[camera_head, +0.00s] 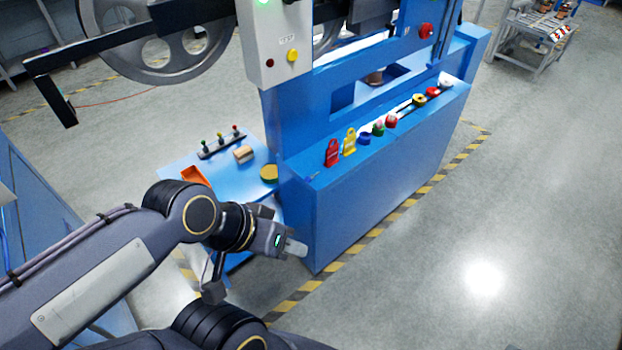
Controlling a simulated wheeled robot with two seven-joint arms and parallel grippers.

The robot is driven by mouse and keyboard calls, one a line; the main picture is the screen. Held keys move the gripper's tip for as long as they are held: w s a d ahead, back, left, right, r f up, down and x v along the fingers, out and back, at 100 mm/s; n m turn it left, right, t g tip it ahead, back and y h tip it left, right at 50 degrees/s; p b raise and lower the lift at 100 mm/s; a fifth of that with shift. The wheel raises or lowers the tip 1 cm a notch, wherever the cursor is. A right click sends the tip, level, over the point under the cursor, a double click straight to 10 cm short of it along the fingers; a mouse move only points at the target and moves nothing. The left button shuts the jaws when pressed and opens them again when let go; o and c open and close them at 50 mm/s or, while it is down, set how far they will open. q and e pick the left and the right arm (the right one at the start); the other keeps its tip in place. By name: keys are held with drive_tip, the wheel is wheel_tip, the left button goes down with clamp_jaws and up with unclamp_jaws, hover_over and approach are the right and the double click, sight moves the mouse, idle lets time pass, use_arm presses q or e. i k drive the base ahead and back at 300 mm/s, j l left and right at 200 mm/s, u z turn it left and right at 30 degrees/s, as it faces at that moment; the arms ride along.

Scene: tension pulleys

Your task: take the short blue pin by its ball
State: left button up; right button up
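My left gripper (296,248) is just in front of the left corner of the blue machine. Its pale fingertips show as one small piece, so I cannot tell whether they are open or shut. I see nothing clearly held between them. I cannot make out a short blue pin for certain. A pin rack (222,146) on the blue side table holds small upright pins with green, yellow and red balls, up and left of the gripper. A tiny light item (313,177) lies at the left end of the machine's ledge, too small to identify. My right gripper is not visible.
The blue side table (218,177) also bears an orange tray (195,175), a wooden block (243,154) and a yellow round part (269,173). Red and yellow tags (349,142) and several coloured knobs line the machine's ledge. A grey control box (271,45) overhangs.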

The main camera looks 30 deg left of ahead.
sight(308, 178)
drive_tip(key=u, duration=1.05)
drive_tip(key=i+l+u, duration=0.15)
drive_tip(key=i+u, duration=0.15)
drive_tip(key=i, duration=0.15)
drive_tip(key=i+l+u, duration=0.3)
drive_tip(key=i, duration=0.15)
